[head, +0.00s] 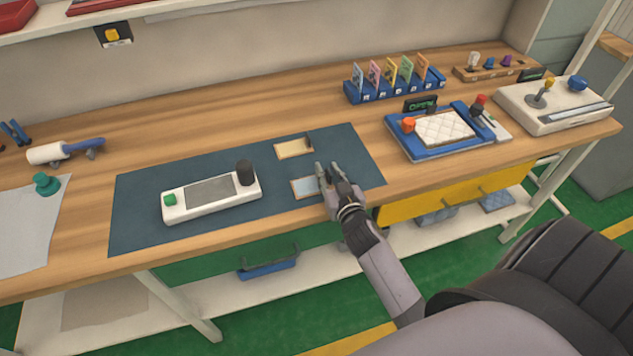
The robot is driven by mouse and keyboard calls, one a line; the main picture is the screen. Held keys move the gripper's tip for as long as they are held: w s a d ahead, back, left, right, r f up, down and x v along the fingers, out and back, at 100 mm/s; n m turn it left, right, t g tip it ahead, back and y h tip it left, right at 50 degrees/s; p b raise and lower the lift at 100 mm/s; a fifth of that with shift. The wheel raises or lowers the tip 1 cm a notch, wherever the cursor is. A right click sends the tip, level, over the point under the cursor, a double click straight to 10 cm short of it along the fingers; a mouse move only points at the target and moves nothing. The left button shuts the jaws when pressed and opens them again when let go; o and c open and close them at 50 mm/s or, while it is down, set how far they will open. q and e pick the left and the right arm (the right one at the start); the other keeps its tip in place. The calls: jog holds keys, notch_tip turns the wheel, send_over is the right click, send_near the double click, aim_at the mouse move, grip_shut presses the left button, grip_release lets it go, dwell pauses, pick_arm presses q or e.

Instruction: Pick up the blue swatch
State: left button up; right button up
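A light blue card (358,77) stands upright at the left end of the blue rack (392,92), beside several cards of other colours. A pale blue panel with a tan border (303,187) lies on the dark mat; I cannot tell which of the two is the blue swatch. My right gripper (327,168) is over the right end of this panel, hiding part of it. Its two fingers are apart with nothing visible between them. I cannot tell whether it touches the panel. My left gripper is out of view.
On the dark mat (140,220) are a tan-bordered panel (293,148) and a white device (212,207) with a black knob. A blue tray (405,148) with a quilted white pad stands to the right. Bare wood lies behind the mat.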

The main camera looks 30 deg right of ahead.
grip_shut()
jog(key=shift+r, duration=0.1)
dwell(0.3)
